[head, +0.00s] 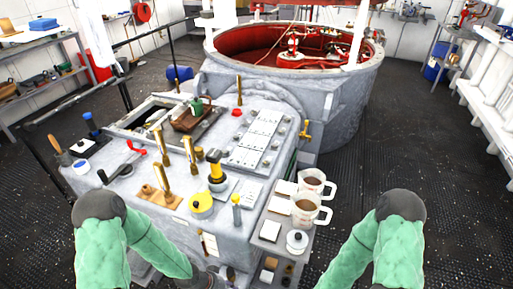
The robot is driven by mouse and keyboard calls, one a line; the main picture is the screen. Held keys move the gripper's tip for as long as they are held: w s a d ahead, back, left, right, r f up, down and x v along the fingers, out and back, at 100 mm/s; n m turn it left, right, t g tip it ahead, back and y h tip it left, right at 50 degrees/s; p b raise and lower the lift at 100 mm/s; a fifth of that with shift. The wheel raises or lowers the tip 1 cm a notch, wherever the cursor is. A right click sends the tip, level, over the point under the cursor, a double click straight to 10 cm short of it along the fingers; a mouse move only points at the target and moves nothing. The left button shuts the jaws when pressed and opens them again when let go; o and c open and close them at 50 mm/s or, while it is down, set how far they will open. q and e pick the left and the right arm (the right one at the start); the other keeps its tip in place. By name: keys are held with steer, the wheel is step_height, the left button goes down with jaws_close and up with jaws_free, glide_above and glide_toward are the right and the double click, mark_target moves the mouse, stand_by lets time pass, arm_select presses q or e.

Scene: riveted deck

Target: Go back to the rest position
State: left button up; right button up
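My two green arms come up from the bottom edge in the head view. The left arm (150,245) bends at a dark joint and runs down to the right, in front of the console's near left side. The right arm (350,250) bends at a matching dark joint and runs down to the left, right of the small side shelf. Both arms run toward the bottom edge, and neither gripper's fingers show. I cannot see whether either gripper holds anything.
A grey console (150,235) with levers, a yellow-based lamp-like item (201,204) and a wooden block stands ahead. A round red-lined tank (345,85) stands behind. Dark floor (445,150) is open at right.

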arm_select(q)
steer(key=s+n+y+p, duration=0.1)
steer(key=s+n, duration=0.7)
steer(key=shift+s+d+f+g, duration=0.15)
steer(key=shift+s+d+g, duration=0.2)
steer(key=shift+g, duration=0.05)
